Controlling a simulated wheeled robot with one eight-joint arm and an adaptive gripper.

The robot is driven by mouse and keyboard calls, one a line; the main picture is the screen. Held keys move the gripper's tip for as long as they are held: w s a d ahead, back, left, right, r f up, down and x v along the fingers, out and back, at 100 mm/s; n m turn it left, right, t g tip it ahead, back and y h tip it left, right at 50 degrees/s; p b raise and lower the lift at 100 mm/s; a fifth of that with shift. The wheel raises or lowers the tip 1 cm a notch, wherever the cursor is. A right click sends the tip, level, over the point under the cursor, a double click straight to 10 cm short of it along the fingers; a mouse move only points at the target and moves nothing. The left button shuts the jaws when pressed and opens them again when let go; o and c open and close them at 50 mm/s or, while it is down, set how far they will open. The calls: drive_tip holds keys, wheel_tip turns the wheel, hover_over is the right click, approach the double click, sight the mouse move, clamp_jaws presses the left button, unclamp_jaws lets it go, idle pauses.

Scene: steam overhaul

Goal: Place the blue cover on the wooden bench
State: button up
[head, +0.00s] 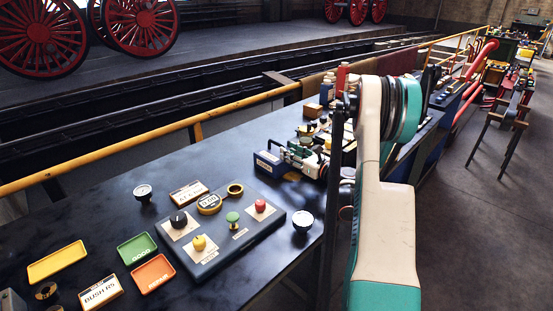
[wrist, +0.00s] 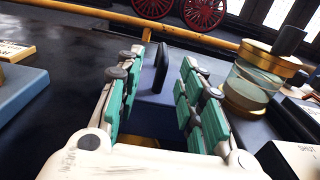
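A blue block-like piece with a pale label, which may be the blue cover (head: 266,166), sits on the dark table's right side in the head view. In the wrist view, a blue surface (wrist: 158,112) lies below my fingers, and a dark upright handle (wrist: 161,68) stands from it. My gripper (wrist: 163,58) is open, with one green-padded finger on each side of the handle and visible gaps. My gripper (head: 301,154) is partly hidden by clutter in the head view. A brown bench with legs, possibly the wooden bench (head: 499,112), stands far right.
A dark panel with coloured knobs (head: 237,240) and green (head: 137,249) and orange (head: 153,273) trays lie nearer on the table. A brass-rimmed glass cylinder (wrist: 250,85) stands just right of my fingers. A yellow rail (head: 150,128) runs behind. Floor at right is open.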

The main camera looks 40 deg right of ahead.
sight(276, 143)
drive_tip(key=w+b, duration=0.2)
drive_tip(key=w, duration=0.6)
drive_tip(key=shift+w+a+r+b, duration=0.1)
drive_tip(key=shift+w+b, duration=0.05)
drive_tip(key=shift+b, duration=0.2)
drive_tip(key=shift+c, duration=0.2)
clamp_jaws()
